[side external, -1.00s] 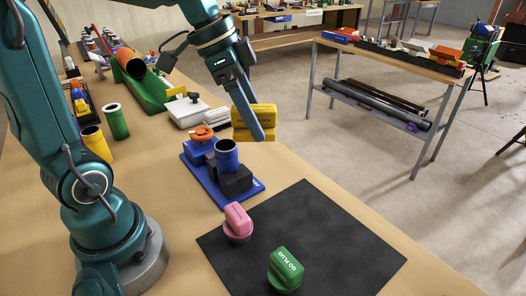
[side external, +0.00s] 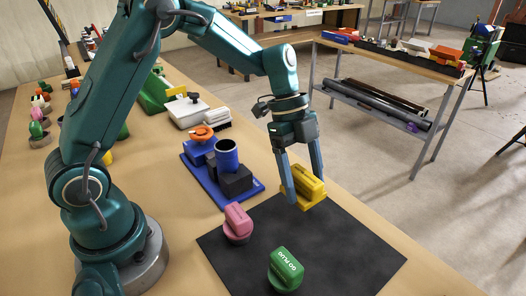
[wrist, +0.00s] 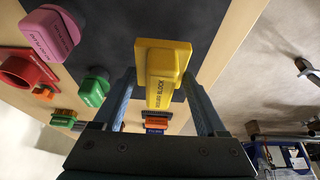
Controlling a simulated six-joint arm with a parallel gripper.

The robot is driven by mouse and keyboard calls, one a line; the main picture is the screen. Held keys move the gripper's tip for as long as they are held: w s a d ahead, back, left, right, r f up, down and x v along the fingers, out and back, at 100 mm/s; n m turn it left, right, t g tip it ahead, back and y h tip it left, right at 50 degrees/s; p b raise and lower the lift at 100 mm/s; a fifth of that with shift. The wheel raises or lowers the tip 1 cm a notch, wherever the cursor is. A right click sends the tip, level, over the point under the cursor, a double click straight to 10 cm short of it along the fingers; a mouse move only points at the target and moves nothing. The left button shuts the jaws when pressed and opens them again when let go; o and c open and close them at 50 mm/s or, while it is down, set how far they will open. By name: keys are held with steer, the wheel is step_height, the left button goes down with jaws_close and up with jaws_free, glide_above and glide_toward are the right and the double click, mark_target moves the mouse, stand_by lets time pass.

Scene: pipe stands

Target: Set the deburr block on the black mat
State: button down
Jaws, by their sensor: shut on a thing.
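The yellow deburr block (side external: 306,188) has a wide flat base and a raised grip with dark lettering. My gripper (side external: 305,186) is shut on it, one finger on each side, pointing down. The block is at the far corner of the black mat (side external: 330,245); I cannot tell whether its base touches the mat. In the wrist view the block (wrist: 162,70) sits between the fingers (wrist: 163,100), with the mat (wrist: 112,30) behind it.
A pink plug (side external: 238,222) and a green plug (side external: 285,270) stand on the mat. A blue fixture (side external: 228,180) with a pipe stand is left of the block. The mat's right part is bare. The table's right edge runs close to the block.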

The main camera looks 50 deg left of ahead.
mark_target(295, 166)
steer(key=shift+f, duration=2.65)
steer(key=shift+f, duration=0.15)
jaws_free()
steer(key=v, duration=1.1)
steer(key=shift+a+r, duration=0.1)
steer(key=shift+r, duration=0.2)
steer(key=shift+s+a+r, duration=0.1)
steer(key=shift+s+r, duration=0.05)
steer(key=shift+r, duration=0.4)
steer(key=s+r+n+t+y, duration=0.1)
steer(key=s+n+t+y, duration=0.1)
steer(key=s+n, duration=0.6)
steer(key=s+a+r+n+t+y, duration=0.1)
steer(key=s+r+n+t+y, duration=0.1)
steer(key=s+n, duration=0.6)
steer(key=shift+a+n+t+y, duration=0.15)
steer(key=shift+n+t+y, duration=0.15)
steer(key=shift+n+t, duration=0.6)
